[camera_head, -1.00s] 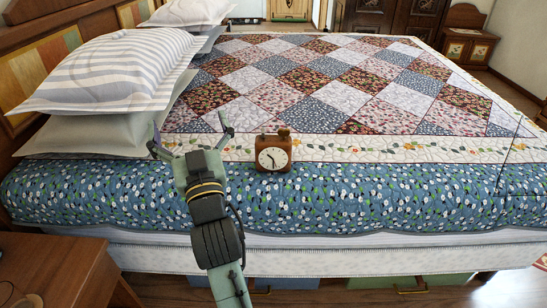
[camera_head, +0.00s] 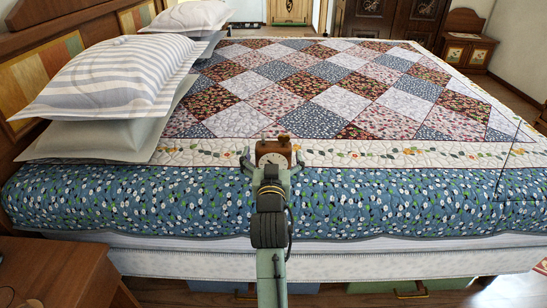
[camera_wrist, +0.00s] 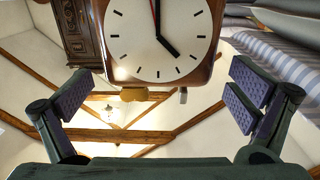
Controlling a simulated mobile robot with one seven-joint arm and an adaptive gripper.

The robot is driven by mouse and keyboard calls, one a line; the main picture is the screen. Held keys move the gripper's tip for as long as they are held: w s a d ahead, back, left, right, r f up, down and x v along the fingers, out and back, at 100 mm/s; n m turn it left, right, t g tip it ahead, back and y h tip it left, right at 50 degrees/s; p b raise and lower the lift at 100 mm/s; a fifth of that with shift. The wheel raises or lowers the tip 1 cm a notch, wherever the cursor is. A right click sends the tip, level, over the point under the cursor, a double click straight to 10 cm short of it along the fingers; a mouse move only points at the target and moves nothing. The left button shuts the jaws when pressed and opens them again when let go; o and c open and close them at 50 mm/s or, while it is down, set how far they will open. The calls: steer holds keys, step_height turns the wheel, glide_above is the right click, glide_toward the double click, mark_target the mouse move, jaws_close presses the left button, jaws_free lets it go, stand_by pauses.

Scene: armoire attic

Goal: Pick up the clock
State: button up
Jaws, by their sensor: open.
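The bed's patchwork quilt (camera_head: 330,100) stretches behind and to the right, mostly free. Striped and plain pillows (camera_head: 105,80) are stacked at the left. A wooden nightstand (camera_head: 60,275) stands at the near left corner.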

steer(key=w, duration=0.3)
steer(key=shift+w+d, duration=0.1)
steer(key=shift+r, duration=0.1)
steer(key=c, duration=1.6)
